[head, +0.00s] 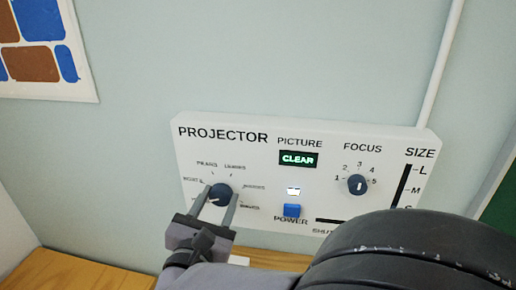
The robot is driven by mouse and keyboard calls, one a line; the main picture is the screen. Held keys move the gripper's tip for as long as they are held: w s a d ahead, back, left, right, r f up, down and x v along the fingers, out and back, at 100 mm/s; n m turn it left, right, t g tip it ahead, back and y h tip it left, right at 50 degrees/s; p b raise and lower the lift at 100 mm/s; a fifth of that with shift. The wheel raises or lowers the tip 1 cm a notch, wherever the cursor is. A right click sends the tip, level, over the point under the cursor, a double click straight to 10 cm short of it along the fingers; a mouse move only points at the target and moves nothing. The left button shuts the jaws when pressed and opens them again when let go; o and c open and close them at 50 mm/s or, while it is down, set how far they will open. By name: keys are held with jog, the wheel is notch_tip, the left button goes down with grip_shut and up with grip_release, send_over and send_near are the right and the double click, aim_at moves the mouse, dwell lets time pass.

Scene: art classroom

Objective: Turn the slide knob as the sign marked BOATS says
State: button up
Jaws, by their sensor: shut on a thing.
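The slide knob (222,188) is a round dark blue dial on the left of the white projector panel (262,160). Small picture-name labels are spread around it, too blurred to read surely. A small white mark shows at the knob's lower left. My gripper (219,193) has one finger on each side of the knob and is shut on it. The fingers and wrist hide part of the panel below the knob. No separate sign marked BOATS is in view.
A focus knob (357,185) with numbers, a blue power button (291,210) and a size slider (404,184) share the panel. The picture display (299,158) reads CLEAR. My arm covers the lower right. A wooden surface (75,273) lies below.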

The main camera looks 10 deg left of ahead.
jog(key=m+b, duration=0.5)
jog(key=b, duration=0.1)
jog(key=shift+f+b, duration=0.2)
jog(key=shift+b, duration=0.15)
jog(key=m+b, duration=0.2)
jog(key=shift+r+b, duration=0.15)
jog(key=shift+b, duration=0.15)
jog(key=shift+r, duration=0.1)
jog(key=o, duration=1.4)
jog(key=shift+w, duration=0.1)
